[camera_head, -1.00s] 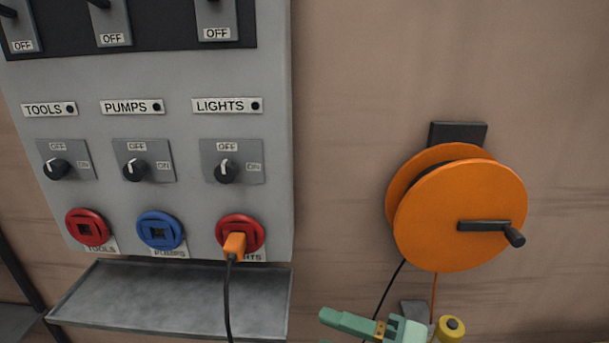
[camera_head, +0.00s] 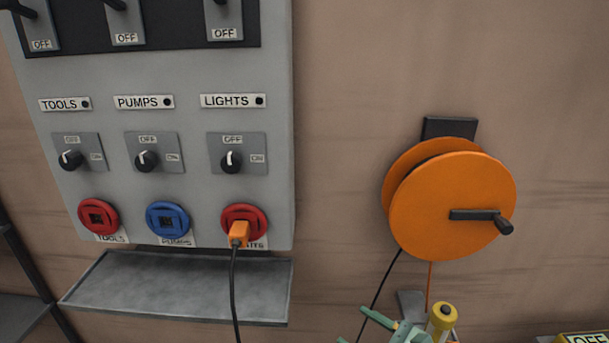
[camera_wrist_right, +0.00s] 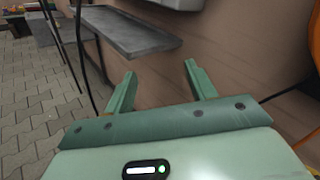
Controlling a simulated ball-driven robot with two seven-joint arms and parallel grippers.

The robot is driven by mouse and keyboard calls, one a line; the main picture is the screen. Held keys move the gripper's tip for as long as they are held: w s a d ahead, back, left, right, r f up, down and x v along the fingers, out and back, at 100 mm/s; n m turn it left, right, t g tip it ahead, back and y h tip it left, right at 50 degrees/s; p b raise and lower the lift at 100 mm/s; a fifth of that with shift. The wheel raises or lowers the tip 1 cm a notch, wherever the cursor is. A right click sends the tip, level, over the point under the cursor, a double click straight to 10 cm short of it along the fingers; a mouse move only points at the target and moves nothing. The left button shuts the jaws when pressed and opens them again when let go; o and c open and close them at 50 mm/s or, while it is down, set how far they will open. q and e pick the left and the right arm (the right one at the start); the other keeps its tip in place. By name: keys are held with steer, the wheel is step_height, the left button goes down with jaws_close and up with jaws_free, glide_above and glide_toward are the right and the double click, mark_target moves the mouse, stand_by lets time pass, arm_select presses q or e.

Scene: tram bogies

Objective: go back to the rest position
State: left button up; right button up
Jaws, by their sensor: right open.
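My right gripper (camera_head: 362,322) is at the bottom of the head view, below and left of the orange cable reel. In the right wrist view its two green fingers (camera_wrist_right: 160,76) stand apart with nothing between them. An orange plug (camera_head: 238,234) with a black cable sits in the red LIGHTS socket (camera_head: 257,215) of the grey panel, apart from the gripper. My left gripper is not in view.
The grey panel (camera_head: 190,75) has dials and several OFF switches. A metal shelf (camera_head: 180,292) juts out below it; the wrist view shows a ledge (camera_wrist_right: 125,30) too. The orange reel (camera_head: 440,210) with a black crank hangs on the wall. A yellow-black OFF sign (camera_head: 588,339) is at lower right.

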steer(key=d+f+m+h, duration=0.3)
steer(key=d+f+m, duration=0.1)
steer(key=f+m, duration=0.4)
steer(key=d+f+m+h, duration=0.3)
steer(key=d+f+m, duration=0.1)
steer(key=f+m, duration=0.4)
steer(key=s+d+f+m+g+h, duration=0.25)
steer(key=s+f+m, duration=0.35)
steer(key=f, duration=0.3)
steer(key=s+d+f+m+g+h, duration=0.1)
steer(key=s+d+f+m+h, duration=0.1)
steer(key=s+d+f+m, duration=0.35)
steer(key=s+f+m+g+h, duration=0.1)
steer(key=s+f+m+g, duration=0.1)
steer(key=s+f+m, duration=0.6)
steer(key=s+f+m+g+h, duration=0.1)
steer(key=s+f+m+g, duration=0.15)
steer(key=s+f, duration=0.7)
steer(key=s+r+m+g, duration=0.1)
steer(key=s+m+g, duration=0.1)
steer(key=s, duration=0.8)
steer(key=s+a+r+m+g, duration=0.1)
steer(key=s+m, duration=0.4)
steer(key=s, duration=0.6)
steer(key=shift+s+a+m+g+p, duration=0.25)
steer(key=shift+m+g+p, duration=0.1)
steer(key=shift+g, duration=0.15)
steer(key=shift+w+y, duration=0.1)
steer(key=shift+y, duration=0.15)
